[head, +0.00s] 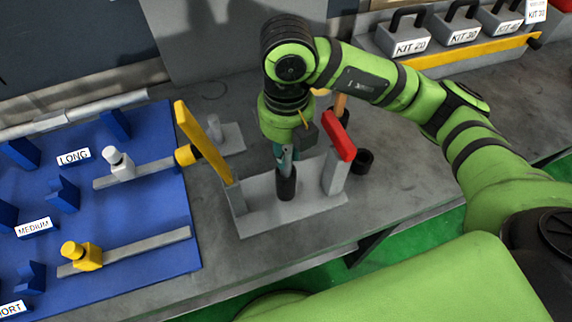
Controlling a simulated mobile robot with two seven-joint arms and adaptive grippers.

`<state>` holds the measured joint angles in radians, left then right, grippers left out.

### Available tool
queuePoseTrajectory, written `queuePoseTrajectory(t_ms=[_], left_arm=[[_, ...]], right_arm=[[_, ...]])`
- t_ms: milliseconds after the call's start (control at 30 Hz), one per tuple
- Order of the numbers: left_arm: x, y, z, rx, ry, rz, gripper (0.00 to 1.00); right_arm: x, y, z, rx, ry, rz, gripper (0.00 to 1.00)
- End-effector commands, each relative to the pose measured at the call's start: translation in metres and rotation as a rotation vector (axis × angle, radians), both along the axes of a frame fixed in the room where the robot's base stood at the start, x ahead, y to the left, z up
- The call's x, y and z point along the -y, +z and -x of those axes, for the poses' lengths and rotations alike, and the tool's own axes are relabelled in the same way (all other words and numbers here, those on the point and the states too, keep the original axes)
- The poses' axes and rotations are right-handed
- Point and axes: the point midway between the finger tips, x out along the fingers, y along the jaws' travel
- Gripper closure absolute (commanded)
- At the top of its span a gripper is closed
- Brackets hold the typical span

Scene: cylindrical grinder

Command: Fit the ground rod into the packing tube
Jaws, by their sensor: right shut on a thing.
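My right gripper (289,150) points down above a grey base plate (260,216) and is shut on a thin grey rod (286,160), mostly hidden by the gripper. A short dark upright tube (286,184), which looks like the packing tube, stands on the plate directly below. The rod's lower end meets the tube's mouth in the picture; I cannot tell whether it is inside or just above. My left gripper is not in view.

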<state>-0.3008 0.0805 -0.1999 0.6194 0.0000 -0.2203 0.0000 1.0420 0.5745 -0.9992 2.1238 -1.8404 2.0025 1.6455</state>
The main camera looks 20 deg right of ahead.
Motion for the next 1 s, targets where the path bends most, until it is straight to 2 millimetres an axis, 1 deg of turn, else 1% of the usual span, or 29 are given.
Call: queuePoseTrajectory(t_ms=[200,233,300,500,667,700,733,767,1000], left_arm=[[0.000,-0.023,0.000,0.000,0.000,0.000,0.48],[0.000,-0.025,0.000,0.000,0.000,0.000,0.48],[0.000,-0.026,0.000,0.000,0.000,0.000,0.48],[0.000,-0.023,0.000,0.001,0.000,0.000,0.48],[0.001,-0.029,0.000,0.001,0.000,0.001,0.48],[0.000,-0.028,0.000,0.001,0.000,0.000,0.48],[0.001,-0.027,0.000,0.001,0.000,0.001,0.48],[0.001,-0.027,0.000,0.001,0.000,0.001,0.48],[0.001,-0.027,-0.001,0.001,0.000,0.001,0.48]], right_arm=[[0.000,-0.033,0.000,-0.001,-0.001,0.001,1.00],[0.000,-0.036,0.000,-0.001,0.000,0.001,1.00],[0.000,-0.038,0.000,0.001,0.000,0.000,1.00],[0.000,-0.035,0.000,0.001,0.000,-0.001,1.00],[0.000,-0.040,0.000,0.001,0.000,0.000,1.00],[0.000,-0.040,0.000,-0.001,0.000,0.001,0.70],[0.000,-0.040,0.000,-0.001,0.000,0.001,0.58],[0.000,-0.040,0.000,-0.001,0.000,0.001,0.54],[0.000,-0.040,0.000,-0.001,0.000,0.001,0.54]])
